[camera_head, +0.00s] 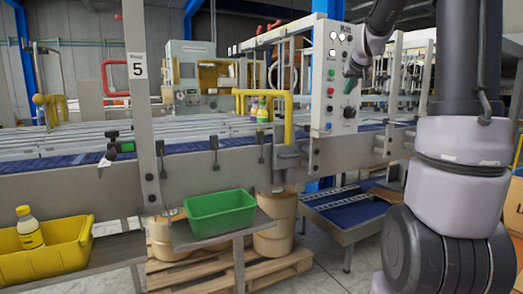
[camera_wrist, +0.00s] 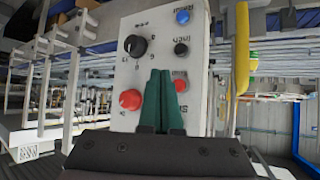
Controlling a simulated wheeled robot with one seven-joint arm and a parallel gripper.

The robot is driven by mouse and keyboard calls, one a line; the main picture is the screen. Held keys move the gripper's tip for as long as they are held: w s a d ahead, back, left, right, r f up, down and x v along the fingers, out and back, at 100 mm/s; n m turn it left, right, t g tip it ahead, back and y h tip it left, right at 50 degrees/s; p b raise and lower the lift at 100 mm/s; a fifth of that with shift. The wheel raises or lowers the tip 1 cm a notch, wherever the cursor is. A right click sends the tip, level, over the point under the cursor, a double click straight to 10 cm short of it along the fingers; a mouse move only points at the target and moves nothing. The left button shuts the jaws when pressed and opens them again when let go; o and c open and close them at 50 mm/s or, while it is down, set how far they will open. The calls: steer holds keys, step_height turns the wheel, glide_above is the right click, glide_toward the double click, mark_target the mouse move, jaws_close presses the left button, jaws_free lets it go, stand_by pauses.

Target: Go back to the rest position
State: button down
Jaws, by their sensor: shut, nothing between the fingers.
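My gripper (camera_wrist: 160,98) is shut and empty, its two green fingertips together in the wrist view. It points at the white control panel (camera_wrist: 190,30), just in front of it. The panel has a black knob (camera_wrist: 135,45), a blue button (camera_wrist: 183,17) and red buttons (camera_wrist: 130,99). I cannot tell from the wrist view whether the fingertips touch the panel. In the head view my gripper (camera_head: 350,80) is beside the right part of the same panel (camera_head: 328,112), at the end of my raised arm.
In front are a green bin (camera_head: 222,217) and a yellow bin (camera_head: 45,262) holding a bottle (camera_head: 29,228). More bottles (camera_head: 262,111) stand on the conveyor. A yellow bar (camera_wrist: 241,50) is right of the panel in the wrist view.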

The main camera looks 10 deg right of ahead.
steer(key=s+a+f+g+y, duration=0.1)
steer(key=s+a+f, duration=0.1)
steer(key=s+a, duration=0.4)
steer(key=s+a+f+m+g+y, duration=0.1)
steer(key=s+a+f, duration=0.2)
steer(key=s, duration=1.3)
steer(key=s+a+f+m+g+y, duration=0.1)
steer(key=s+a+f, duration=0.1)
steer(key=s+a, duration=0.6)
steer(key=s, duration=0.4)
steer(key=shift+a+f+y, duration=0.25)
steer(key=shift+a+y, duration=0.15)
